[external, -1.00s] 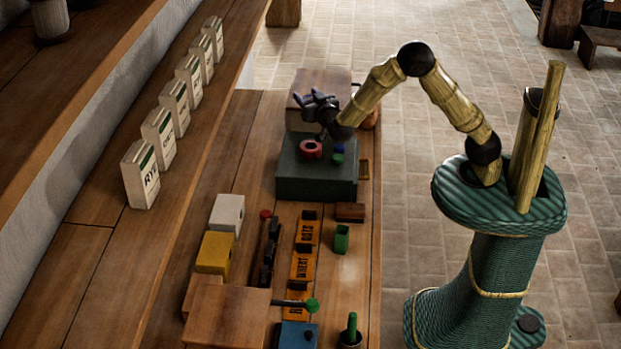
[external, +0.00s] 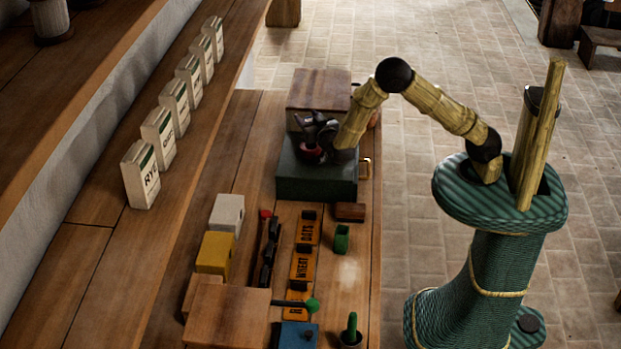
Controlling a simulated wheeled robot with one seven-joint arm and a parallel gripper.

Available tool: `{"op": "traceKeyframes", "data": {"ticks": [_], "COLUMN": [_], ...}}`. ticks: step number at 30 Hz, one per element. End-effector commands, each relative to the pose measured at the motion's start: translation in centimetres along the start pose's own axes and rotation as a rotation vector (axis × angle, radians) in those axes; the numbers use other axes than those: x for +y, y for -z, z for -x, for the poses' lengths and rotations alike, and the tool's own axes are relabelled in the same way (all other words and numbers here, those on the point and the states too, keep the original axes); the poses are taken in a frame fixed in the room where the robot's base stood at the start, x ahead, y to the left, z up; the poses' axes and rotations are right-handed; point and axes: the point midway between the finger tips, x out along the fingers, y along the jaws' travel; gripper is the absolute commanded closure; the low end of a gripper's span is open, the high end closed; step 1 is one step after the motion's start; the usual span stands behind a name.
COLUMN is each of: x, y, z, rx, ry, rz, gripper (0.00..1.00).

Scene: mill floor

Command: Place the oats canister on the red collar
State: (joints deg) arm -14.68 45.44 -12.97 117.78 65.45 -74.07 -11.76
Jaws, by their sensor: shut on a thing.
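My gripper (external: 315,138) is low over the dark green block, right at the red collar (external: 309,154). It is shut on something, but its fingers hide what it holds. The red collar shows only in part below the fingers, on top of the dark green block (external: 318,185). I cannot tell whether the held thing touches the collar. I cannot pick out an oats canister for certain. An orange label strip marked OATS (external: 306,232) lies on the bench.
White cartons (external: 141,174) stand in a row on the left ledge. A wooden box (external: 320,88) stands behind the green block. In front are a yellow block (external: 215,252), a white block (external: 227,214) and a small green cup (external: 342,238). Some bench near the right edge is clear.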

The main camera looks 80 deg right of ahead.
Motion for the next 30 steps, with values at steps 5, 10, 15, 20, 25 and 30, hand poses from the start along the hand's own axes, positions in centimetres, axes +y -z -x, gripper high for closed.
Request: {"op": "traceKeyframes", "data": {"ticks": [5,10,15,20,25,30], "x": [0.0,0.0,0.0,0.0,0.0,0.0], "y": [-1.9,-2.0,-2.3,-2.3,-2.3,-2.2], "z": [-0.1,0.0,0.0,0.0,0.0,0.0], "rx": [0.000,0.001,0.001,0.000,0.000,0.000], "ry": [0.000,0.000,0.000,0.000,0.000,0.000], "rz": [0.002,-0.001,-0.001,0.000,0.000,0.000], "gripper": [0.81,0.81,0.81,0.33,0.30,0.30]}}
